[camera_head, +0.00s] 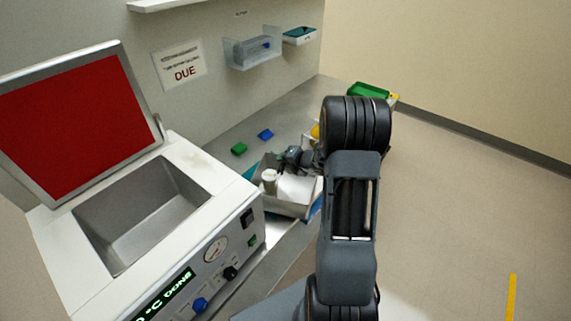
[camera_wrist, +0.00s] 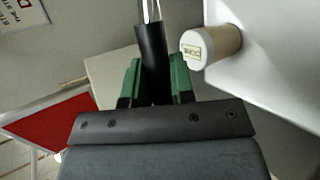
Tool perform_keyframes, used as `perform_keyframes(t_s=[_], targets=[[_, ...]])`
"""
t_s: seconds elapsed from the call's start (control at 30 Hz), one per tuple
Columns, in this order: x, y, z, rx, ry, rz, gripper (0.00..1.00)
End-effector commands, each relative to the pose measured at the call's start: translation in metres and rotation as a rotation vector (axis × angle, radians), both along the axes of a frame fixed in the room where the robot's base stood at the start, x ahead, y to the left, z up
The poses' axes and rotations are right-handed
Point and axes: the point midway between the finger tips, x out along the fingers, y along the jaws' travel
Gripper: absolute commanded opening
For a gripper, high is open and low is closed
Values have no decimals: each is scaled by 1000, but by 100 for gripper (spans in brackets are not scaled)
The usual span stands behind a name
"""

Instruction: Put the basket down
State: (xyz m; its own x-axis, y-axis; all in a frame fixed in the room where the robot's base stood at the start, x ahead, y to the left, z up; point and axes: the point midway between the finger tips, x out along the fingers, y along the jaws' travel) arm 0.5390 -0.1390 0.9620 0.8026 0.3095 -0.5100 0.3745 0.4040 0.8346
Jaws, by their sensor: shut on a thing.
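A grey basket (camera_head: 288,208) is in the head view, left of my arm, over the bench. It holds a white-lidded jar (camera_head: 269,180) and something white. My gripper (camera_head: 291,156) is above the basket, partly hidden by my arm. In the wrist view my gripper's green-padded fingers (camera_wrist: 155,82) are shut on the basket's black handle grip (camera_wrist: 151,55), with a metal rod beyond. The jar (camera_wrist: 207,46) shows right of the handle there. I cannot tell whether the basket's base touches the surface below. Teal edges show beside it.
A white machine (camera_head: 190,200) with an open red-lined lid (camera_head: 75,115) stands at the left. Green (camera_head: 239,149) and blue (camera_head: 265,134) pieces lie on the grey bench (camera_head: 290,100). A green-topped box (camera_head: 368,91) is farther back. The floor at right is open.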

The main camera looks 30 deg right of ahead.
Motion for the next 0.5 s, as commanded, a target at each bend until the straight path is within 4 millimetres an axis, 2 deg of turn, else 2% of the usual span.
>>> perform_keyframes(t_s=[0.17,0.5], targets=[[0,-2,-13,1,-4,-3,0],[0,-3,-15,-1,-5,-5,0]])
